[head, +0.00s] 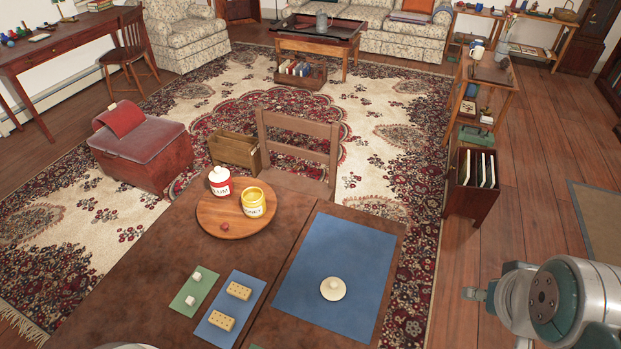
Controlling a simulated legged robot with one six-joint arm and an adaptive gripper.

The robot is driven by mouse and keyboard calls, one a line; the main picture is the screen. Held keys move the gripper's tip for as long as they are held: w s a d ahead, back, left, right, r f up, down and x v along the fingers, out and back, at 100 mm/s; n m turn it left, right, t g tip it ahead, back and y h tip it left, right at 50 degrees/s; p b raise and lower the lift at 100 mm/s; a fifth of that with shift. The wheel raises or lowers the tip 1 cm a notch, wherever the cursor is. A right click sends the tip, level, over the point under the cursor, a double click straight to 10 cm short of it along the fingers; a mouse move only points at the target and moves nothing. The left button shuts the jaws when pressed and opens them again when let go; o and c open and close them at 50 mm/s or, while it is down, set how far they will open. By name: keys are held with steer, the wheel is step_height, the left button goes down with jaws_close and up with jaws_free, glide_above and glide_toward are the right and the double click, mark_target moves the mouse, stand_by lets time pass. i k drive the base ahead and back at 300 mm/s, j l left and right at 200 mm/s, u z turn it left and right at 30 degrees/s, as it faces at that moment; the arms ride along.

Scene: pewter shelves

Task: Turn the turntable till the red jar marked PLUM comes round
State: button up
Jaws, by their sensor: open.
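The round wooden turntable (209,226) stands on the brown table at the picture's lower middle. A white-lidded red jar (219,182) stands on its back left; its label reads "LUM", the first letter being out of sight. A yellow jar (254,201) with a pale label, perhaps HONEY, stands on its right side. A small reddish lump or knob (224,226) sits near its front rim. Part of my arm shows at the lower right, well apart from the turntable. My gripper's fingers are not in view.
A blue mat (305,285) with a cream knobbed disc (333,289) lies right of the turntable. A smaller blue mat (217,334) with tan blocks and a green mat (181,305) lie in front. A wooden chair (300,124) stands behind the table. Bare tabletop lies left.

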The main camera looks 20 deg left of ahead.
mark_target(223, 219)
steer(key=u, duration=1.55)
